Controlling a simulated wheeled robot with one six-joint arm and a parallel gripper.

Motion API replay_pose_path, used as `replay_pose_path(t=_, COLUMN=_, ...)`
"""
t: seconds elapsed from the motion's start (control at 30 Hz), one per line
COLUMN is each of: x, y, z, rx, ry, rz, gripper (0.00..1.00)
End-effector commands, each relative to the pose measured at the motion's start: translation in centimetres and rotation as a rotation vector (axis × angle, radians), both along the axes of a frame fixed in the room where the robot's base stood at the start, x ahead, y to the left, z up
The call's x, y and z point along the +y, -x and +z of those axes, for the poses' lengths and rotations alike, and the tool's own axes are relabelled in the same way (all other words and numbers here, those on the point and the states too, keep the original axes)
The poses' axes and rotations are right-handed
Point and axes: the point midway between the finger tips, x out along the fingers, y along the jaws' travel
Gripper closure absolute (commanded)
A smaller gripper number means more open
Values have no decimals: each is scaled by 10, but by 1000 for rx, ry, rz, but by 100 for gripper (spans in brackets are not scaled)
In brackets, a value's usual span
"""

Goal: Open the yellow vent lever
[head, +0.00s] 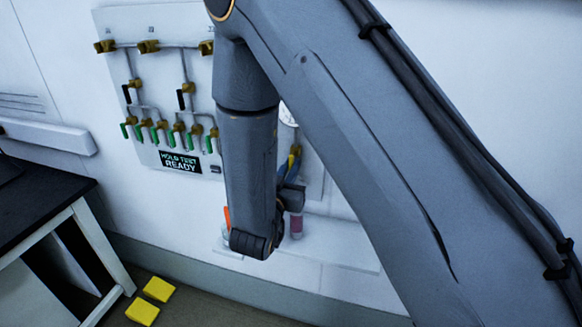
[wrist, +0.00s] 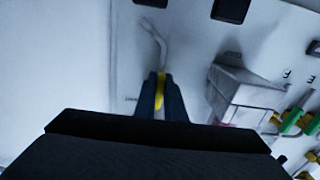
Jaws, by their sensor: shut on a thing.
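The yellow vent lever (wrist: 159,91) shows as a yellow piece between the two dark fingers of my gripper (wrist: 161,95) in the wrist view. The gripper is shut on it, and the fingers hide part of the lever. A thin grey pipe runs up from it along the pale panel. In the head view a bit of yellow lever (head: 294,158) shows at the fingertips of my gripper (head: 290,172), right of my forearm. My arm covers much of the panel there, and the lever's exact angle is hard to tell.
A white valve panel (head: 145,70) on the left carries several green-handled and black-handled valves. A round gauge (head: 288,114) is partly hidden. A black-topped table (head: 40,205) stands at left; yellow blocks (head: 158,289) lie on the floor.

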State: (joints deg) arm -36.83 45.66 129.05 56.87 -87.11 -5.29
Motion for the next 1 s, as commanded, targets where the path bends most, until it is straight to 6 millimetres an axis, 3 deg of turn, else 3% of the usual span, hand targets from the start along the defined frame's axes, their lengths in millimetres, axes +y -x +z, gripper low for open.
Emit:
replay_pose_path(t=0.2, x=-1, y=1, z=-1, rx=2, ry=2, rz=-2, gripper=100)
replay_pose_path(t=0.23, x=-1, y=1, z=-1, rx=2, ry=2, rz=-2, gripper=85)
replay_pose_path(t=0.33, x=-1, y=1, z=-1, rx=2, ry=2, rz=-1, gripper=72)
replay_pose_path(t=0.67, x=1, y=3, z=-1, rx=1, ry=1, rz=0, gripper=72)
replay_pose_path(t=1.0, x=19, y=49, z=-2, rx=1, ry=2, rz=4, gripper=72)
